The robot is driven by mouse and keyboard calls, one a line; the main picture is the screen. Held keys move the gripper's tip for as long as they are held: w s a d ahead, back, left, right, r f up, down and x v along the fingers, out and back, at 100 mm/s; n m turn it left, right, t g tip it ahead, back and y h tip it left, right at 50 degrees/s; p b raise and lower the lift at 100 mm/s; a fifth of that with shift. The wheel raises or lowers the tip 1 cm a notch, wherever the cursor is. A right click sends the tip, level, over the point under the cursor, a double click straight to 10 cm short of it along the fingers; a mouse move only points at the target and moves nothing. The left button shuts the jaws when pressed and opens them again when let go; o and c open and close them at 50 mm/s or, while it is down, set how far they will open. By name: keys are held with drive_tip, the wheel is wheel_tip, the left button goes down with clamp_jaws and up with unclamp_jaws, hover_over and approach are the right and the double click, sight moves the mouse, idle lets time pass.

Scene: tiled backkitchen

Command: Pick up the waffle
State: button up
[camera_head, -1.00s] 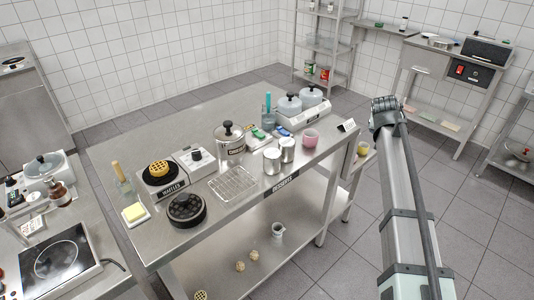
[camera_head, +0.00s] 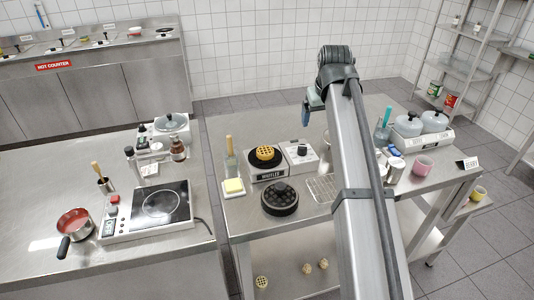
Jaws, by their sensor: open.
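A round golden waffle (camera_head: 265,153) sits on the dark round plate of the waffle maker (camera_head: 268,174), whose front carries a label. A dark round grid piece (camera_head: 280,199) with a knob lies on the table just in front of it. My gripper (camera_head: 306,119) shows only partly, hanging from the far end of my arm to the right of the waffle and higher in the picture. It is open and apart from the waffle. Its fingertips are small and hard to make out.
The steel table (camera_head: 235,215) also bears a butter dish (camera_head: 233,187), a wire rack (camera_head: 322,188), a pink cup (camera_head: 424,165) and pots (camera_head: 408,125). A counter with a hob (camera_head: 160,203) stands to the left. Small round items (camera_head: 308,268) lie on the lower shelf.

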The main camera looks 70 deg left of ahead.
sight(265, 151)
drive_tip(key=s+a+r+n+g+h, duration=0.1)
drive_tip(key=s+a+n+g, duration=0.15)
drive_tip(key=s, duration=1.25)
drive_tip(key=shift+n+t, duration=0.25)
drive_tip(key=shift+n, duration=0.1)
drive_tip(key=x, duration=0.8)
drive_tip(key=d+x, duration=0.1)
drive_tip(key=x, duration=0.4)
drive_tip(key=shift+w+f, duration=0.25)
drive_tip(key=c, duration=1.2)
